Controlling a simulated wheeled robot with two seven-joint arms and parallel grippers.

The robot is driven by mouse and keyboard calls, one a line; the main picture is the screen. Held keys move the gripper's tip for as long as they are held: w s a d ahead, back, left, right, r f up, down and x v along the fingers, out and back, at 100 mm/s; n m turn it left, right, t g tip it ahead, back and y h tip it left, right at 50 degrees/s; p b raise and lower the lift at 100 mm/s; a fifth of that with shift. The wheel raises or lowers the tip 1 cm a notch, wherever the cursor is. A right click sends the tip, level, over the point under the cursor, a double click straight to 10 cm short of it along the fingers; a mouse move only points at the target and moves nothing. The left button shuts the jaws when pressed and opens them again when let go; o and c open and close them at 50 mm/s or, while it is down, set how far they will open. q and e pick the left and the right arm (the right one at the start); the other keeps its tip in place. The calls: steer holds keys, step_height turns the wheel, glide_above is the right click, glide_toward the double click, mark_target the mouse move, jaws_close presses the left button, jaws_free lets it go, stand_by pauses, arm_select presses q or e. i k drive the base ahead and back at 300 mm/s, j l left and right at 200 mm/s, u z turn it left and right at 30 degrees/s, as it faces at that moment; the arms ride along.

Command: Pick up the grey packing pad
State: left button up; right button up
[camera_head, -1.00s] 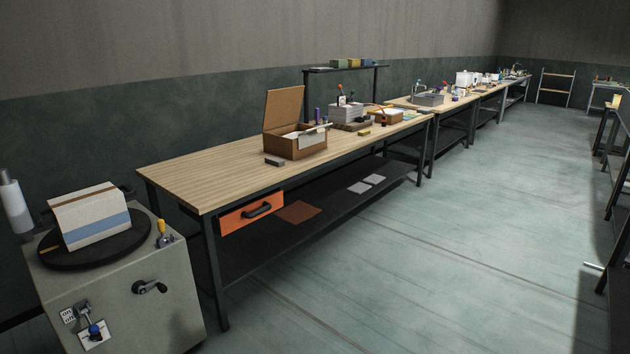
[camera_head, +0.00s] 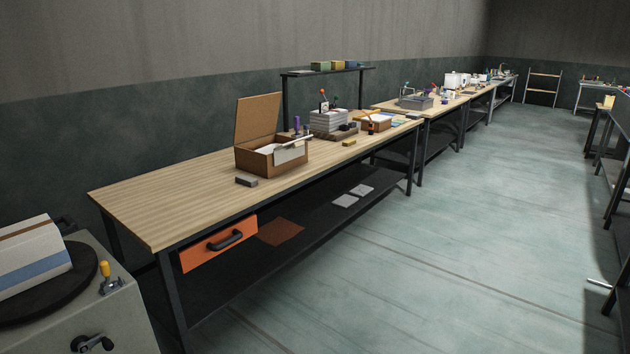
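A small dark grey block (camera_head: 246,181) lies on the wooden tabletop, just in front of the open cardboard box (camera_head: 268,161). Two flat light grey squares lie side by side on the dark shelf under the table, the nearer square (camera_head: 345,201) and the farther square (camera_head: 361,190). I cannot tell from this distance which of these grey things is the packing pad. Neither of my grippers is in view.
The wooden table (camera_head: 160,207) has an orange drawer (camera_head: 219,244) at its near end and bare top on the left. A grey cabinet (camera_head: 75,320) with a dark turntable (camera_head: 85,275) stands at lower left.

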mark_target(248, 181)
steer(key=i+l+u, duration=0.45)
steer(key=i, duration=0.2)
steer(key=i+l+u, duration=0.4)
steer(key=i+l, duration=0.15)
steer(key=l, duration=0.15)
steer(key=i+l+u, duration=0.15)
steer(key=i+l, duration=0.45)
steer(key=i+l+u, duration=0.15)
steer(key=i+l, duration=0.55)
steer(key=i+l+u, duration=0.2)
steer(key=i+l, duration=0.45)
steer(key=l, duration=0.1)
